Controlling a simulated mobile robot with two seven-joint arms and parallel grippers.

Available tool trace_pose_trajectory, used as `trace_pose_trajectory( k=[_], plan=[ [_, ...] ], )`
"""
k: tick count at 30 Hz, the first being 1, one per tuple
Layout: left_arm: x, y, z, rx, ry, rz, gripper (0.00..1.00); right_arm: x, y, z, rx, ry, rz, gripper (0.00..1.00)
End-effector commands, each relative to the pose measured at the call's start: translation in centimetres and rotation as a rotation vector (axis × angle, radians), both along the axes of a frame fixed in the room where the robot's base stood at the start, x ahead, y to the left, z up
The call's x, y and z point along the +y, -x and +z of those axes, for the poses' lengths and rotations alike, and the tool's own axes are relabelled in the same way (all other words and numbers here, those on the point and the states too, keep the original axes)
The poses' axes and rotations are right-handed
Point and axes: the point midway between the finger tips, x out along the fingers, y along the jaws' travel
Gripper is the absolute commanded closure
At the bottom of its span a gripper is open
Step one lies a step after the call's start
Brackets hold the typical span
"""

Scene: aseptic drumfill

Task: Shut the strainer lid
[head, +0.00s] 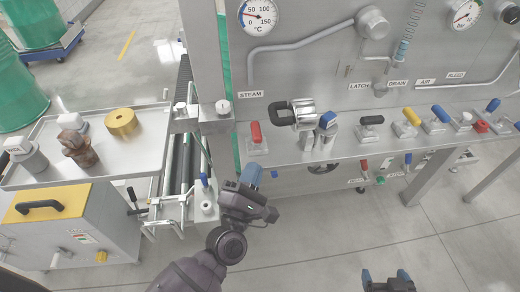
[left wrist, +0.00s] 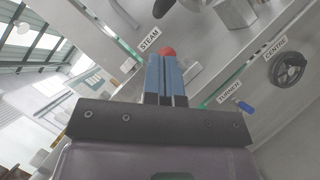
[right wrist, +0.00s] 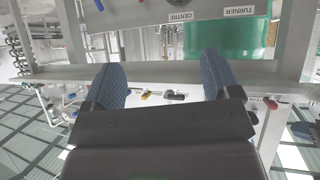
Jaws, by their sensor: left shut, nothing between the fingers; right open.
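The strainer appears to be the short metal body (head: 318,138) on the shelf. A bright metal cylinder with a black loop handle (head: 279,112), apparently its lid (head: 303,110), sits tilted sideways at its upper left. A blue piece (head: 327,120) sits at its top right. I cannot tell how the lid is hinged. My left gripper (head: 252,174) is shut and empty, in front of and below the shelf, left of the strainer. Its blue fingers (left wrist: 164,75) are together in the left wrist view. My right gripper (head: 385,276) is open and empty, low at the bottom edge; its fingers (right wrist: 165,82) are apart.
A red STEAM handle (head: 256,132) stands on the shelf above my left gripper. Valve handles (head: 412,116) line the shelf to the right. A tray table (head: 120,165) with fittings and a roller conveyor (head: 183,150) are at left. Floor before the shelf is clear.

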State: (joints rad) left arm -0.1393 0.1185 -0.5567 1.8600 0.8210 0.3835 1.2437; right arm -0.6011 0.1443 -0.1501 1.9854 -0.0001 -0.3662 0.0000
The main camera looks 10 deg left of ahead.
Motion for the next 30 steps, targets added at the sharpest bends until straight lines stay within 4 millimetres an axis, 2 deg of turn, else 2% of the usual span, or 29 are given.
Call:
trace_pose_trajectory(
  k=[9,16,21,30],
  plan=[
    [-1.1,-4.4,1.9,-0.005,-0.001,0.0,1.0,0.1,-0.9,1.8,-0.028,-0.001,0.004,0.18],
    [-1.8,-7.4,2.8,-0.003,-0.004,0.0,1.0,0.1,-0.8,2.2,-0.027,-0.001,0.002,0.18],
    [-2.1,-8.4,3.1,-0.002,-0.004,0.0,1.0,0.0,-0.3,2.0,-0.016,-0.001,-0.001,0.18],
    [-2.1,-8.7,3.1,-0.001,-0.004,0.0,1.0,0.0,0.1,1.5,-0.003,-0.002,-0.004,0.18]
  ],
)
